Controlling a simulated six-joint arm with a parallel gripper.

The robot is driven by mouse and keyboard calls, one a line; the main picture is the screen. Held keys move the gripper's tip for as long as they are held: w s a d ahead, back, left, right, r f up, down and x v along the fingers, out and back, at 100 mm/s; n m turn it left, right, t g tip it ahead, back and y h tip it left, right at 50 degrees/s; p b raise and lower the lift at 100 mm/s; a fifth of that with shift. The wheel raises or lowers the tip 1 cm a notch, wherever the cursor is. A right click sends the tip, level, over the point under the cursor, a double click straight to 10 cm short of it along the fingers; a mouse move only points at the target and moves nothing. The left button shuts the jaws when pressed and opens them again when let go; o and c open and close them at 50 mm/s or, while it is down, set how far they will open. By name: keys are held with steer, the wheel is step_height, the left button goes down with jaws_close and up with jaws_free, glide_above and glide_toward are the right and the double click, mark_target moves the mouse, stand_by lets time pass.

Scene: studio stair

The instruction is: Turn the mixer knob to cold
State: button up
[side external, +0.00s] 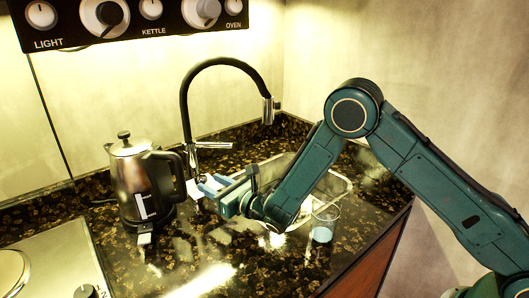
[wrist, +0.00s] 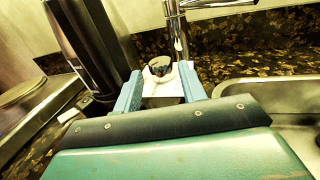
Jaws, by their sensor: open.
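My gripper (side external: 207,187) is open beside the foot of the black and chrome tap (side external: 186,112), with its light-blue fingers pointing left. In the wrist view, a small round knob (wrist: 160,65) with a dark, shiny face shows between the spread fingers of my gripper (wrist: 160,75). It appears to be the mixer knob. A white plate-like patch (wrist: 162,88) lies just below it. I cannot tell whether either finger touches the knob. In the side view the fingers largely hide the knob, and its setting is not readable.
A steel and black kettle (side external: 131,182) stands close left of my gripper. A hob (side external: 50,262) is at lower left. The front counter is mostly clear.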

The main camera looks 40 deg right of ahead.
steer(key=shift+v, duration=1.85)
steer(key=shift+s+a+f, duration=0.1)
steer(key=shift+a+f, duration=0.3)
steer(key=shift+a, duration=0.05)
steer(key=a+h, duration=0.1)
steer(key=s+f+m+h, duration=0.1)
steer(key=a+h, duration=0.1)
steer(key=shift+s+a+f+m+g, duration=0.3)
steer(key=shift+a+g, duration=0.05)
steer(key=shift+g, duration=0.05)
steer(key=s+m+h, duration=0.1)
steer(key=s+a+r+m+h, duration=0.1)
steer(key=s+h, duration=0.1)
steer(key=h, duration=0.1)
steer(key=shift+s+a+r+m+t, duration=0.15)
steer(key=shift+a+r+m+t, duration=0.15)
steer(key=shift+m, duration=0.1)
steer(key=shift+s+a+r+m+h, duration=0.1)
steer(key=shift+s+r+m+h, duration=0.3)
steer(key=shift+s+h, duration=0.1)
steer(key=shift+w, duration=0.15)
